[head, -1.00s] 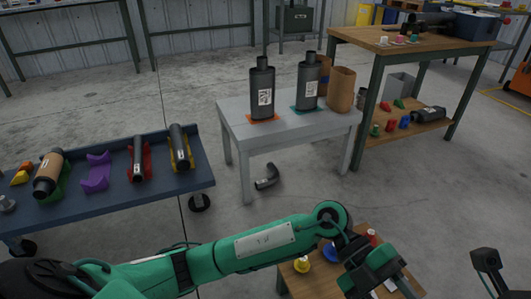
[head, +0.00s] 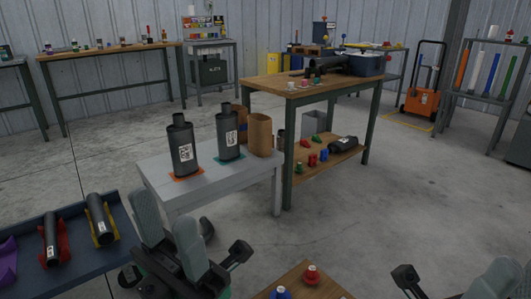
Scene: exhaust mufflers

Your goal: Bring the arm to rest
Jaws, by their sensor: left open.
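My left gripper (head: 164,212) stands at the lower left of the head view, its two grey fingers pointing up and apart. It is open with nothing between the fingers. It shows in front of the grey table (head: 265,182) and right of the blue cart (head: 88,262). I cannot tell if it touches anything. Most of the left arm is out of view. My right gripper (head: 500,277) shows only in part at the bottom right corner, with one grey finger seen; its opening cannot be made out.
Two dark mufflers (head: 182,147) (head: 228,132) stand upright on the grey table. A brown container (head: 260,135) is beside them. A wooden workbench (head: 310,92) stands behind. A small wooden surface (head: 325,287) with colored knobs lies at the bottom.

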